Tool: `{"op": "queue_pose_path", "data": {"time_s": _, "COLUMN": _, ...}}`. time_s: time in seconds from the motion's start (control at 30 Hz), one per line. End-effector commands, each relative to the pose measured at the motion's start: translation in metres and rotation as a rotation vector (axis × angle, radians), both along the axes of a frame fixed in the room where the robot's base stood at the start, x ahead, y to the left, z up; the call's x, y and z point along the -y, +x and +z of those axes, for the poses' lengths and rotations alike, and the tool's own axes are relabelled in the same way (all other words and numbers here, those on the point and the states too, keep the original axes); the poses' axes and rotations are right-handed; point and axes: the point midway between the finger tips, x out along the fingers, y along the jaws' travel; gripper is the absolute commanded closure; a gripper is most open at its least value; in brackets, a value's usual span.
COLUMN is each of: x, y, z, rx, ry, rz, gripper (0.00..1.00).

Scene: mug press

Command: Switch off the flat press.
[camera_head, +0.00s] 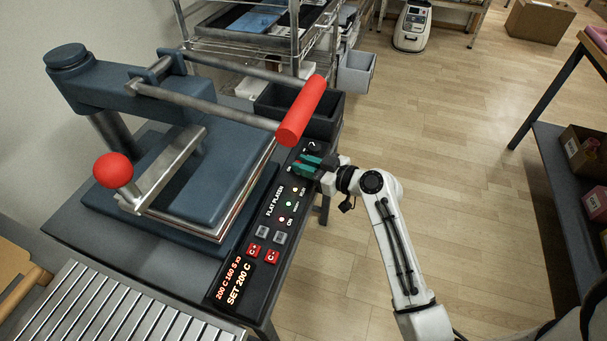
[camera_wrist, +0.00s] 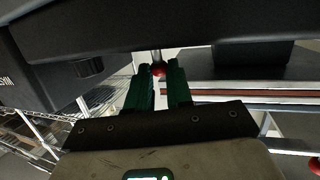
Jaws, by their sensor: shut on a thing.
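The flat press (camera_head: 215,180) stands on a dark table at the left, with a blue-grey body and a red-grip handle (camera_head: 302,110). Its black control panel (camera_head: 262,225) reads "FLAT PLATEN" and has a lit display (camera_head: 233,284) showing "SET 200 C". My gripper (camera_head: 309,165) is at the panel's far end. In the wrist view my gripper's green fingers (camera_wrist: 160,88) are shut around a small switch with a metal stem and red part (camera_wrist: 158,70). In the head view the fingers hide this switch.
The red handle overhangs close to my gripper. A black bin (camera_head: 320,122) and wire rack (camera_head: 250,45) stand behind. The wooden floor (camera_head: 430,150) to the right is clear.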

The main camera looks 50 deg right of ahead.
Motion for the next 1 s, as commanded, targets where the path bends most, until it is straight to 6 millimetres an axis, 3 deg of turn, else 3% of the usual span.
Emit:
{"op": "queue_pose_path", "data": {"time_s": 0.03, "x": 0.001, "y": -0.001, "z": -0.011, "rx": 0.026, "ry": 0.006, "rz": -0.001, "gripper": 1.00}}
{"op": "queue_pose_path", "data": {"time_s": 1.0, "x": 0.005, "y": -0.014, "z": -0.015, "rx": 0.401, "ry": 0.146, "rz": 0.000, "gripper": 1.00}}
